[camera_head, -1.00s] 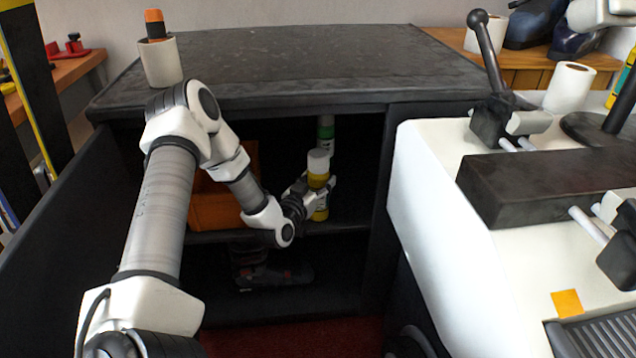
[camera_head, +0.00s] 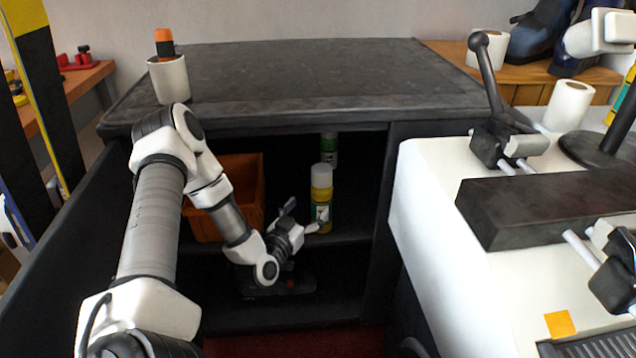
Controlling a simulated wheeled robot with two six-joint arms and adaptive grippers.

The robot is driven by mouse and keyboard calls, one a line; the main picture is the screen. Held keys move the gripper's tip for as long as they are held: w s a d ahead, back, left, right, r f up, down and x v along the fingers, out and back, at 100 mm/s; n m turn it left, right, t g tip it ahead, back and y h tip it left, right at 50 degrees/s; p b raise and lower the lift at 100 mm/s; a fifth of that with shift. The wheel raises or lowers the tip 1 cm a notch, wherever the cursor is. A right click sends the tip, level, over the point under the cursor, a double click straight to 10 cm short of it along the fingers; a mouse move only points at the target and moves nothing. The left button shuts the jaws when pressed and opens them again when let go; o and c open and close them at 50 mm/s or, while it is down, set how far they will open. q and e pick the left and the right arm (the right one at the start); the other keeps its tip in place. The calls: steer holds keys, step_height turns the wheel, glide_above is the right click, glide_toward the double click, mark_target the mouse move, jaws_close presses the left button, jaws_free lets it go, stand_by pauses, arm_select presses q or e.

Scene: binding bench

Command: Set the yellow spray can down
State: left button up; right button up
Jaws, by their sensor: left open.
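The yellow spray can (camera_head: 321,197), with a white cap and a label, stands upright on the upper shelf inside the dark cabinet (camera_head: 300,105). My left gripper (camera_head: 303,216) is open, just left of and in front of the can's lower part. One finger shows close to the can; I cannot tell whether it touches. The can shows almost whole. My right gripper is not clearly in view; only a white arm part shows at the upper right edge.
An orange bin (camera_head: 242,170) sits left of the can on the shelf. A dark object (camera_head: 290,284) lies on the lower shelf. A white cup (camera_head: 168,80) stands on the cabinet top. A white bench (camera_head: 430,190) lies right.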

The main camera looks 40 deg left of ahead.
arm_select(q)
steer(key=s+d+f+m+g+h, duration=0.25)
steer(key=s+d+f+g, duration=0.2)
steer(key=d+f, duration=0.4)
steer(key=s+d+f+m+g+h, duration=0.1)
steer(key=s+d+f+g+h, duration=0.4)
steer(key=d, duration=0.7)
steer(key=s+d+f+g+y, duration=0.1)
steer(key=s+d+f+g, duration=0.1)
steer(key=s+g, duration=0.2)
steer(key=s+d+f+g+y, duration=0.1)
steer(key=s+d+f+g, duration=0.2)
steer(key=s, duration=0.8)
steer(key=shift+s+d+f+g+p, duration=0.15)
steer(key=shift+s+f+g+p, duration=0.1)
steer(key=shift+f+g+p, duration=0.1)
